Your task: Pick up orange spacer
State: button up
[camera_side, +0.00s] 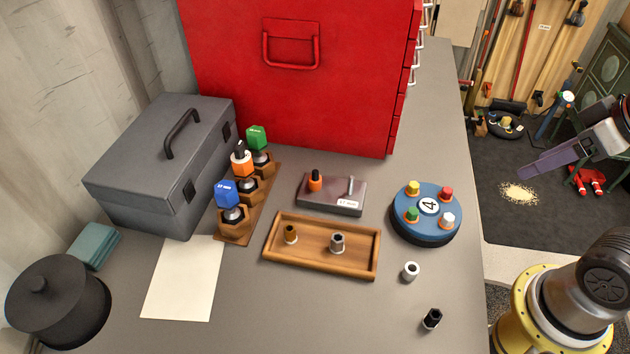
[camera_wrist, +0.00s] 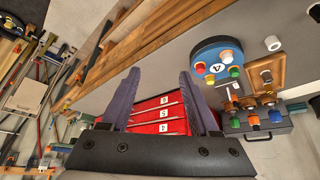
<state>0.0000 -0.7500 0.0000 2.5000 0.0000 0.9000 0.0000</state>
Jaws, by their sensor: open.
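Another orange ring-shaped piece (camera_side: 240,168) sits on the middle post of the wooden rack (camera_side: 232,235), under a white-and-black part. My gripper (camera_wrist: 160,75) is open and empty, its two purple fingers spread apart in the wrist view. In the side view my gripper (camera_side: 528,172) is at the right, beyond the bench edge and away from both orange pieces.
A wooden tray (camera_side: 322,267) holds a brown piece and a metal socket. A blue round stand (camera_side: 427,237) carries coloured caps. A white ring (camera_side: 411,271) and black socket (camera_side: 432,318) lie in front. The red cabinet (camera_side: 290,80) and grey toolbox (camera_side: 150,170) stand behind and left.

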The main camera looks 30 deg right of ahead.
jog(key=w+a+r+n+g, duration=0.3)
jog(key=w+a+r+n, duration=0.3)
jog(key=w+r, duration=0.75)
jog(key=n+g, duration=0.3)
send_over(315, 171)
notch_tip(315, 171, down, 8)
jog(key=f, duration=0.1)
notch_tip(315, 171, down, 7)
jog(key=shift+s+a+f, duration=0.1)
jog(key=shift+f, duration=2.9)
